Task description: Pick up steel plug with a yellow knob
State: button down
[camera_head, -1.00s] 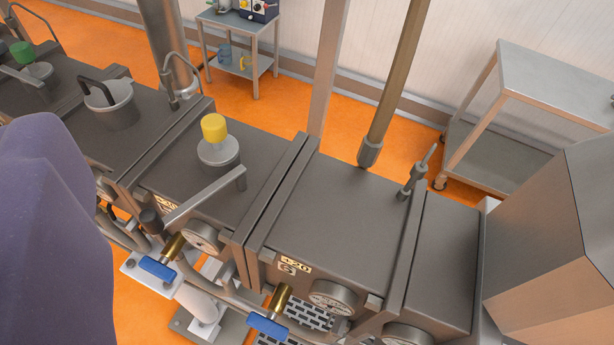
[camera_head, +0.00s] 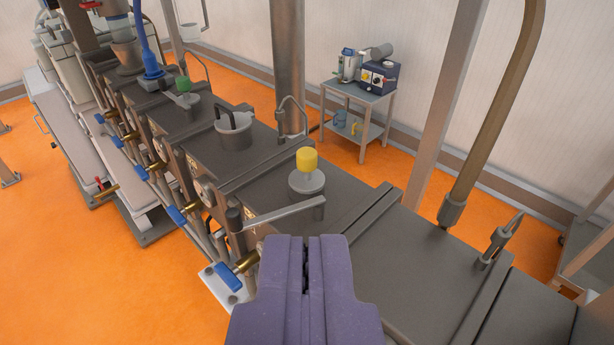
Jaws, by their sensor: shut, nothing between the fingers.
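The steel plug with the yellow knob (camera_head: 307,160) stands upright on top of the dark grey machine block, right of the picture's middle. Its round steel base (camera_head: 306,183) sits on the block's top face. My gripper (camera_head: 307,243), purple, is at the bottom middle of the view, nearer to me than the plug and apart from it. Its two fingers are together with only a thin dark line between them, and it is empty. The fingertips overlap the near edge of the machine in the picture.
A grey lever bar (camera_head: 285,214) runs beside the plug's base. A steel cup with a handle (camera_head: 234,130) and a plug with a green knob (camera_head: 183,85) stand farther left along the machine. A brown pipe (camera_head: 495,110) rises at right. A cart (camera_head: 372,100) stands behind.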

aim_at(306, 179)
jog(key=i+j+z, duration=0.1)
jog(key=i+j, duration=0.25)
jog(key=i+j+z, duration=0.15)
jog(key=i+j, duration=0.2)
jog(key=j, duration=0.2)
jog(key=i+j+z, duration=0.1)
jog(key=i+j, duration=0.2)
jog(key=j, duration=0.15)
